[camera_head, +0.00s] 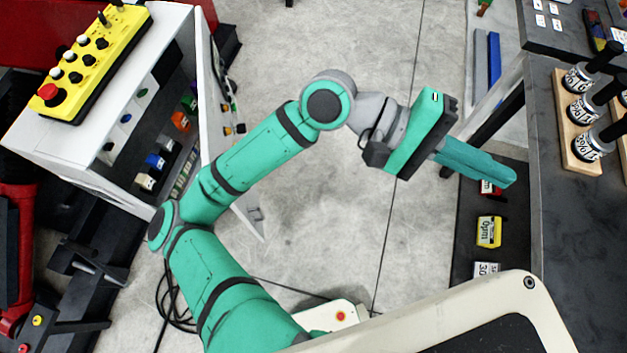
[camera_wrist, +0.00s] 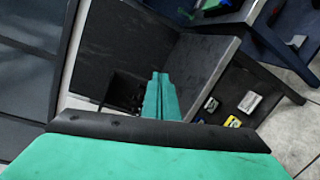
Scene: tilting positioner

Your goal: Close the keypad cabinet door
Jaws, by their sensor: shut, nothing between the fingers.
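The keypad cabinet (camera_head: 60,160) is a light grey box at the left of the head view, with a yellow button box (camera_head: 88,62) on top. Its door (camera_head: 211,95) stands open on the cabinet's right side, so coloured items inside show. My arm crosses in front of the door and hides its middle; the lower corner shows below the arm. My gripper (camera_head: 508,177) is at the right, far from the door, with its fingers together and empty. The fingers (camera_wrist: 160,80) also show closed in the wrist view. The cabinet and door are not recognisable there.
A dark workbench (camera_head: 565,220) stands at the right, close to my gripper, with a wooden rack (camera_head: 575,130) of black-handled tool holders. A low shelf below holds a yellow box (camera_head: 489,231). Open concrete floor (camera_head: 340,220) lies between the bench and cabinet.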

